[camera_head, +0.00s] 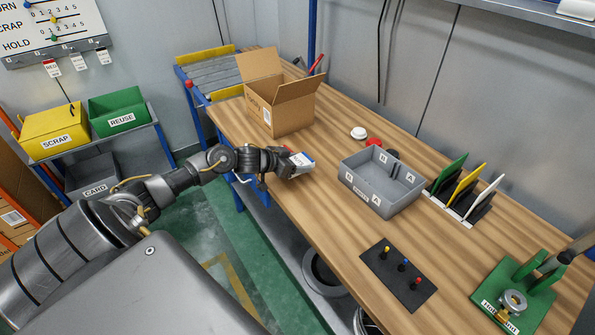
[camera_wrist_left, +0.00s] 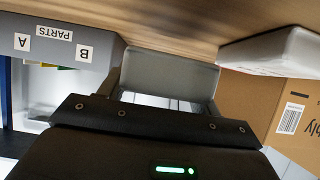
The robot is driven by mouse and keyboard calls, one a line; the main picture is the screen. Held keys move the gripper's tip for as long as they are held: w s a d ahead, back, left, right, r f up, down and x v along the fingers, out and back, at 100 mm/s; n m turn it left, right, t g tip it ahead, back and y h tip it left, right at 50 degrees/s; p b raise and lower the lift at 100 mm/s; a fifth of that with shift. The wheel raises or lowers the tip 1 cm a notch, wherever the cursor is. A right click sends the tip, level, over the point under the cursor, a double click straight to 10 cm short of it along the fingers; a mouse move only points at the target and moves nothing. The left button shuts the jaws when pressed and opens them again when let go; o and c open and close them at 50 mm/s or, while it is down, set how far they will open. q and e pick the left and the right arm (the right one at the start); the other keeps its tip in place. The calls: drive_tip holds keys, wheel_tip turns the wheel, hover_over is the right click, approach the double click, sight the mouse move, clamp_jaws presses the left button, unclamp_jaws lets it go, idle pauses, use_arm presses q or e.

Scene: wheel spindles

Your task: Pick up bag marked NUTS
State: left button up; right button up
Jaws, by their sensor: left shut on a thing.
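My left gripper (camera_head: 284,163) is shut on a small white packet (camera_head: 301,160) with blue and red markings, at the table's near edge. The print on the packet is too small to read, so I cannot tell if it says NUTS. In the left wrist view, a pale grey face (camera_wrist_left: 168,76) shows between the fingers, with no lettering visible on it. No other bag marked NUTS is readable in either view. My right gripper is not in view.
An open cardboard box (camera_head: 280,108) stands behind the packet. A grey parts tray (camera_head: 366,198) sits to the right.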

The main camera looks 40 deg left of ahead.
use_arm(q)
drive_tip(key=s+r, duration=0.1)
drive_tip(key=s+d+r, duration=0.1)
drive_tip(key=s+r, duration=0.1)
drive_tip(key=r, duration=0.1)
drive_tip(key=shift+s+d+r, duration=0.1)
drive_tip(key=shift+s+d, duration=0.15)
drive_tip(key=shift+s, duration=0.05)
drive_tip(key=s+d+r, duration=0.4)
drive_tip(key=s, duration=0.4)
drive_tip(key=shift+s+r, duration=0.4)
